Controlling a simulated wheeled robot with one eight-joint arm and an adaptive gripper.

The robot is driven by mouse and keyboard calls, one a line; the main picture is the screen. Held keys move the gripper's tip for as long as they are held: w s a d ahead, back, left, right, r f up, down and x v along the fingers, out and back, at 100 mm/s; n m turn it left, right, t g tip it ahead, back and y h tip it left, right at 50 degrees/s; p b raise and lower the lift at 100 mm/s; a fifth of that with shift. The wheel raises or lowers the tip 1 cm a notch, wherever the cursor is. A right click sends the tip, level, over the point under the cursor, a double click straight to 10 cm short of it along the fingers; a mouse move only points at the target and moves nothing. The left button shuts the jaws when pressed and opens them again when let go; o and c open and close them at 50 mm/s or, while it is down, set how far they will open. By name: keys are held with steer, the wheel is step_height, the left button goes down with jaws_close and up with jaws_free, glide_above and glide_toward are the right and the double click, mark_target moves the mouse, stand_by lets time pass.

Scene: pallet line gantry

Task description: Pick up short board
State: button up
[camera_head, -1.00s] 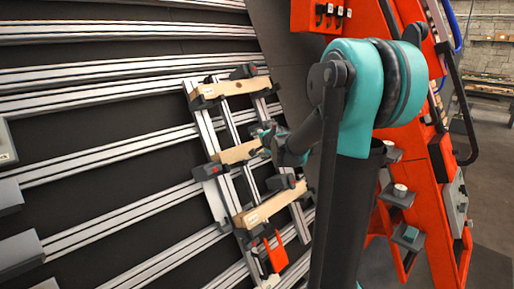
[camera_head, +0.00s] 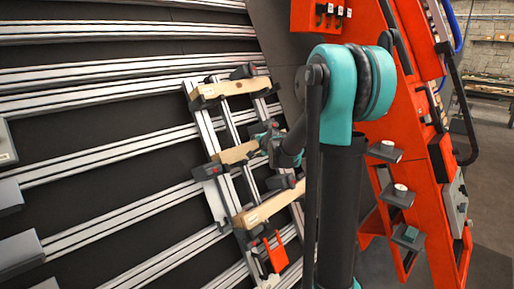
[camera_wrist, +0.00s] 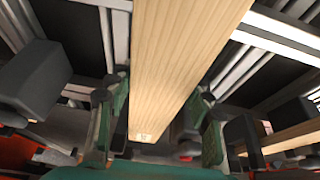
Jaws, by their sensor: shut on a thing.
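The short board (camera_head: 234,154) is a pale wooden piece, the middle one of three boards lying across the metal rails of the fixture. My gripper (camera_head: 264,142) is at its right end, partly hidden by my arm. In the wrist view the board (camera_wrist: 182,62) runs from the top edge down between the two green fingers of my gripper (camera_wrist: 160,112). The fingers are on either side of the board, and my gripper is shut on it. A small label marks the board's near end. The board appears level with the rails; I cannot tell if it is clear of them.
Another board (camera_head: 232,89) lies above it and one (camera_head: 268,207) below, both among dark clamps. A red-orange bracket (camera_head: 276,252) sits at the fixture's lower end. Long metal rails (camera_head: 100,155) cross the dark panel at left. An orange frame (camera_head: 425,190) with small shelves stands at right.

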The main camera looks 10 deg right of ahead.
steer(key=c, duration=0.5)
steer(key=shift+s+d+r, duration=0.1)
steer(key=shift+s+d+r, duration=0.2)
steer(key=shift+s+r, duration=0.1)
steer(key=shift+r, duration=0.1)
steer(key=s+d+r, duration=0.5)
steer(key=s+d, duration=0.1)
steer(key=s, duration=0.2)
steer(key=s+d+r, duration=0.5)
steer(key=s, duration=0.3)
steer(key=shift+s+d+r, duration=0.15)
steer(key=shift+d+r, duration=0.25)
stand_by(0.3)
steer(key=shift+d, duration=0.1)
